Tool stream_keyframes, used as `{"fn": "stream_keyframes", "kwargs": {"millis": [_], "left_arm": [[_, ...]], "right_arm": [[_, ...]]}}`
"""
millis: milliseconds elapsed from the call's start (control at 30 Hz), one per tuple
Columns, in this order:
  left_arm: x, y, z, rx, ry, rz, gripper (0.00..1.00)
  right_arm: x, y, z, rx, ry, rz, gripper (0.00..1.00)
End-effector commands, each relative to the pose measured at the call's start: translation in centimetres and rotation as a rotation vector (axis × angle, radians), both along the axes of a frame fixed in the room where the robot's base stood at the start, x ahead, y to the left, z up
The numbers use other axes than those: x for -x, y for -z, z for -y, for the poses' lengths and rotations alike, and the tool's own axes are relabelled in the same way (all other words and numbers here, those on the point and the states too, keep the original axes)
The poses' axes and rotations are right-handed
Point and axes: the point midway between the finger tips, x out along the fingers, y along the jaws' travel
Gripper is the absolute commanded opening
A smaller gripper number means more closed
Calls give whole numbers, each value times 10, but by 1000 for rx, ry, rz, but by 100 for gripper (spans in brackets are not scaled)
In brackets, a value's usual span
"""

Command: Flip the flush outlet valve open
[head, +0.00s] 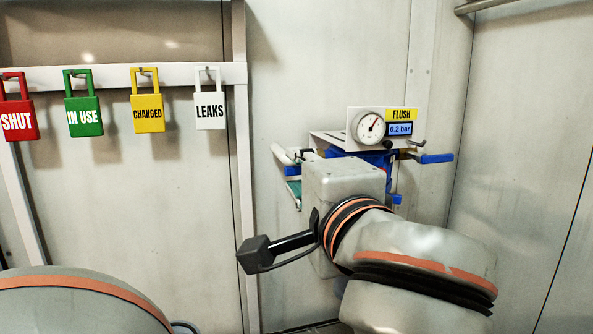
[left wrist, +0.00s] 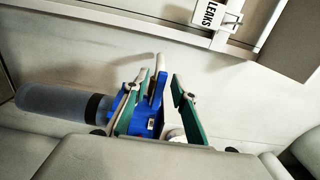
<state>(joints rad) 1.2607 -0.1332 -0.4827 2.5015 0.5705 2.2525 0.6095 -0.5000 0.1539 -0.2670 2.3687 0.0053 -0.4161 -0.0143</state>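The flush panel (head: 352,127) is on the back wall in the head view, with a round gauge (head: 369,126) and a display reading 0.2 bar. A blue lever (head: 435,158) sticks out to the right below it. My left gripper (head: 287,173) is to the left of the panel, its wrist hiding much of the fittings. In the left wrist view, the green-padded fingers of my left gripper (left wrist: 160,82) stand apart, with an upright blue lever (left wrist: 158,88) between them, closer to the left finger. Contact is unclear. My right gripper is not in view.
A translucent blue cylinder (left wrist: 60,104) lies left of the fingers in the left wrist view. Red (head: 18,118), green (head: 83,115), yellow (head: 147,112) and white (head: 209,110) tags hang on a rail at the left. The wall below the rail is clear.

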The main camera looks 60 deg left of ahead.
Motion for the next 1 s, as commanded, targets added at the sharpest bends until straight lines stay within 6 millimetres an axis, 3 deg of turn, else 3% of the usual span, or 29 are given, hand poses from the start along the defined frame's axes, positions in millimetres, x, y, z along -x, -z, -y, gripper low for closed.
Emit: {"fn": "stream_keyframes", "kwargs": {"millis": [200,400,1000], "left_arm": [[9,0,35,2,4,-1,26],[16,0,56,1,2,-1,26],[18,0,61,0,0,1,26]], "right_arm": [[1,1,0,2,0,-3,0],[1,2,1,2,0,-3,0],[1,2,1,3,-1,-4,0]]}}
